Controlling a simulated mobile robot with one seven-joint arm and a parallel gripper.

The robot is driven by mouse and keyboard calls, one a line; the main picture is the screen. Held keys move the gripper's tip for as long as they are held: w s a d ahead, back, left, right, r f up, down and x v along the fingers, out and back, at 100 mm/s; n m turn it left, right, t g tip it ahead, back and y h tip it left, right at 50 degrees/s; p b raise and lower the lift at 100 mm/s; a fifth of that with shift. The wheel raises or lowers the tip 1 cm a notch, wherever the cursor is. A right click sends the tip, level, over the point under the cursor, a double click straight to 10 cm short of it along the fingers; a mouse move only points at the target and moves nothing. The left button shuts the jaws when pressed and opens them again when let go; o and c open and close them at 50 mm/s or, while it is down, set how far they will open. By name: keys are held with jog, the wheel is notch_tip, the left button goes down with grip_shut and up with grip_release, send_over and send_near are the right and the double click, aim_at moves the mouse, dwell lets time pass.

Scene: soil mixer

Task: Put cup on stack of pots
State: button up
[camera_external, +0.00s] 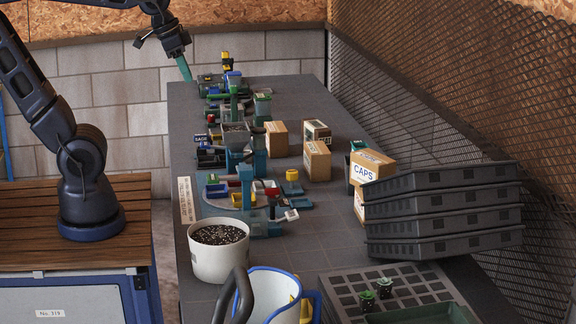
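My gripper (174,48) is high at the upper left, in front of the block wall and beyond the table's far left edge. A teal piece extends down from it; I cannot tell whether this is a finger or something held. A large white cup with a blue rim (272,289) stands at the bottom, partly cut off by the frame. A small greenish cup or group of nested pots (262,104) stands at the table's far middle. Another teal-rimmed pot (357,146) is mostly hidden behind boxes. I cannot tell which of these is the stack of pots.
A white pot of soil (219,258) stands at the table's front left. The mixer machinery (246,177) fills the left middle. Cardboard boxes (317,160) stand at centre, and stacked dark trays (442,247) at right. A seedling tray (343,298) lies in front. The table centre has free room.

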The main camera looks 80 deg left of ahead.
jog(key=s+f, duration=0.1)
jog(key=s, duration=0.2)
jog(key=s+f, duration=0.1)
jog(key=shift+s+d+f, duration=0.3)
jog(key=shift+s+d, duration=0.1)
dwell(1.0)
